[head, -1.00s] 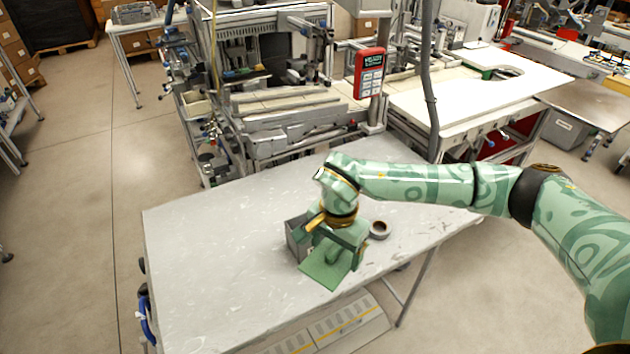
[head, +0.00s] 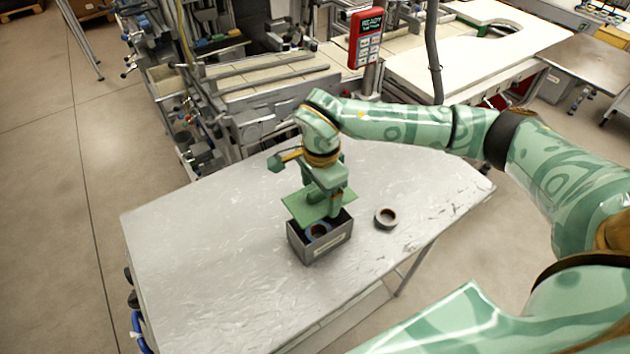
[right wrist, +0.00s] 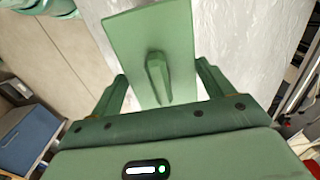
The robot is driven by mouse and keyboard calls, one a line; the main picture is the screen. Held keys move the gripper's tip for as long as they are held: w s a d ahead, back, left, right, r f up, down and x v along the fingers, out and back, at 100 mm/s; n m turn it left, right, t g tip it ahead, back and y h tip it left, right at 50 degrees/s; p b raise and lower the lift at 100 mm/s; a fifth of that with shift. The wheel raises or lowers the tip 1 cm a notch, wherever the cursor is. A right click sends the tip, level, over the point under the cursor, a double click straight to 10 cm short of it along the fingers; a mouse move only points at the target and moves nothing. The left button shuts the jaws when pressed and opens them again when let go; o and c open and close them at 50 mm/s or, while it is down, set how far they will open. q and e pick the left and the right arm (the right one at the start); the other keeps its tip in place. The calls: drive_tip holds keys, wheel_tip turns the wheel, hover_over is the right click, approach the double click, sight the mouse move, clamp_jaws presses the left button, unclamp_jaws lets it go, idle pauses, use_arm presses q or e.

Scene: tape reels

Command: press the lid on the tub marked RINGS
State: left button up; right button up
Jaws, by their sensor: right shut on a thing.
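A grey open-topped tub (head: 304,250) stands on the table with a pale label on its front, too small to read. My right gripper (head: 325,199) is shut on the upright handle of a flat green lid (head: 298,206). The lid is over the back part of the tub, and the front of the opening is uncovered. I cannot tell if lid and tub touch. In the right wrist view the lid (right wrist: 125,45) and its handle (right wrist: 157,78) show between the fingers. My left gripper is not in view.
A dark tape reel (head: 386,217) lies on the grey table (head: 200,250) to the right of the tub. The table's left part is clear. Behind the table stands a workbench with a red READY display (head: 367,38).

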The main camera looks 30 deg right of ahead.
sight(320, 210)
drive_tip(key=shift+s+f, duration=0.2)
drive_tip(key=shift+f, duration=0.1)
wheel_tip(320, 210, down, 5)
drive_tip(key=b, duration=0.4)
drive_tip(key=shift+r, duration=0.1)
drive_tip(key=shift+f+b, duration=0.35)
drive_tip(key=shift+b, duration=0.2)
drive_tip(key=shift+f, duration=0.5)
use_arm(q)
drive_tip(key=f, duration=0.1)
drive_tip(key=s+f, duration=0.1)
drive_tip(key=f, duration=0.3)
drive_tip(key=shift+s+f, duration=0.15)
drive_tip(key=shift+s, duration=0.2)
use_arm(e)
drive_tip(key=o, duration=0.9)
wheel_tip(320, 210, up, 16)
drive_tip(key=shift+r+p, duration=0.2)
drive_tip(key=shift+p, duration=0.9)
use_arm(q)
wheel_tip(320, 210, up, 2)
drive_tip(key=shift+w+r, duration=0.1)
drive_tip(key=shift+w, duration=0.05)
